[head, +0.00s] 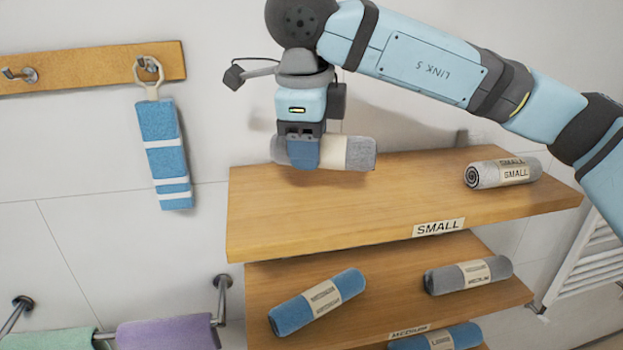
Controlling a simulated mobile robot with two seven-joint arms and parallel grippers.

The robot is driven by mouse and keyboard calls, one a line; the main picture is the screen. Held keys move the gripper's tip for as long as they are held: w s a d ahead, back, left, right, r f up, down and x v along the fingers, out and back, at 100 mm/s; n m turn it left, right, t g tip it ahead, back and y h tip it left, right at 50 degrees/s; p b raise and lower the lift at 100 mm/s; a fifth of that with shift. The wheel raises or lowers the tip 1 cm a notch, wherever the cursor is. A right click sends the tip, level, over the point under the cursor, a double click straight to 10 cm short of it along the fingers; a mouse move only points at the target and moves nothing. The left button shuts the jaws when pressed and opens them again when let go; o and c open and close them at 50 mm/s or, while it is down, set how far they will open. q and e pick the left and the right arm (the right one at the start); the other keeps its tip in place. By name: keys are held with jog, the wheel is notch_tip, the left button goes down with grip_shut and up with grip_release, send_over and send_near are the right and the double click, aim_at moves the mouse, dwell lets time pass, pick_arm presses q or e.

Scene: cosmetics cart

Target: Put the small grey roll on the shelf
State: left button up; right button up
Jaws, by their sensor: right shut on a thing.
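My right gripper (304,158) comes in from the upper right and points down. It is shut on a grey roll (361,154) with a cream band. The roll lies level at the back left of the top wooden shelf (345,205), whose front edge is labelled SMALL. I cannot tell whether the roll touches the board or hangs just above it. The fingers hide part of the roll's left half. Another grey roll (487,174), with a band reading SMALL, lies at the right of the same shelf. My left gripper is not in view.
The middle of the top shelf is bare. The shelf below (385,294), labelled MEDIUM, holds a blue roll (300,308) and a grey roll (455,277). A blue towel (166,150) hangs from a wall hook rail at left. Towels hang on a bar at lower left.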

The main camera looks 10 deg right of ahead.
aim_at(310, 204)
jog(key=x, duration=0.2)
jog(key=s+x, duration=0.1)
jog(key=x, duration=0.1)
jog(key=p+x, duration=0.1)
jog(key=x, duration=0.1)
jog(key=shift+s+a+f, duration=0.15)
jog(key=shift+a+f, duration=0.15)
jog(key=shift+f, duration=0.05)
jog(key=shift+f+b, duration=0.2)
jog(key=shift+b, duration=0.1)
jog(key=o, duration=0.9)
jog(key=shift+r, duration=0.1)
jog(key=shift+r+p, duration=0.15)
jog(key=shift+p, duration=0.15)
jog(key=b+v, duration=0.2)
jog(key=v, duration=1)
